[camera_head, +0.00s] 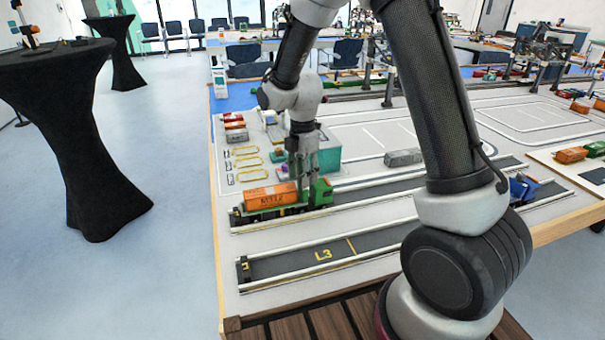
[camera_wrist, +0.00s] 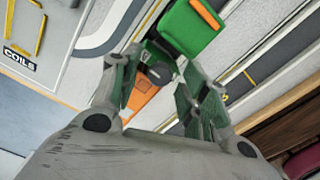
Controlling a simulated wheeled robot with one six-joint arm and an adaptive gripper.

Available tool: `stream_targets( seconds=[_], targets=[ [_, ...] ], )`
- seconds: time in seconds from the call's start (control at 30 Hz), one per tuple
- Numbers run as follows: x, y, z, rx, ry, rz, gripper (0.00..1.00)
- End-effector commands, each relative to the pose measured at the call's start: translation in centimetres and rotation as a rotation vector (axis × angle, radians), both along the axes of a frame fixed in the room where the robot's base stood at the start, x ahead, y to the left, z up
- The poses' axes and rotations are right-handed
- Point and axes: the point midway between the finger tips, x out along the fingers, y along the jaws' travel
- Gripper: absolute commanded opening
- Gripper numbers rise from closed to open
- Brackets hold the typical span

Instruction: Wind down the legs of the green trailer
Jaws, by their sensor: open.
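A green truck cab (camera_head: 322,191) stands in the second lane, with an orange container (camera_head: 269,197) on the trailer behind it to the left. In the wrist view the cab (camera_wrist: 188,28) lies at top and the container (camera_wrist: 141,97) at lower left. My gripper (camera_head: 301,172) points down over the join between container and cab. It is open, its fingers either side of a dark round part (camera_wrist: 160,72) in the wrist view; I cannot tell if they touch it. The trailer's legs cannot be made out.
The empty lane marked L3 (camera_head: 322,254) lies in front. A grey container (camera_head: 403,157) and a teal block (camera_head: 327,157) stand behind. A blue vehicle (camera_head: 523,189) is in the lane to the right. Black standing tables (camera_head: 88,130) are at left.

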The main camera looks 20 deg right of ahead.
Motion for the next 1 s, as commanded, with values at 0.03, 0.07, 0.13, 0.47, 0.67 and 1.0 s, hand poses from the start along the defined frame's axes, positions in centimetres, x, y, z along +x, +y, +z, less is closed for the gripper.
stream_targets(
  seconds=[0.03, 0.07, 0.13, 0.47, 0.67, 1.0],
  targets=[
    [-0.01, 0.0, -0.12, 0.0, 0.0, 0.0, 0.45],
    [0.0, 0.0, -0.14, 0.0, 0.0, 0.0, 0.45],
    [0.01, 0.0, -0.14, 0.0, -0.001, 0.0, 0.45],
    [0.01, 0.0, -0.11, 0.0, -0.001, -0.001, 0.04],
    [0.02, 0.01, -0.11, 0.0, -0.001, -0.003, 0.0],
    [0.03, 0.01, -0.1, 0.0, 0.0, -0.112, 0.0]
  ],
)
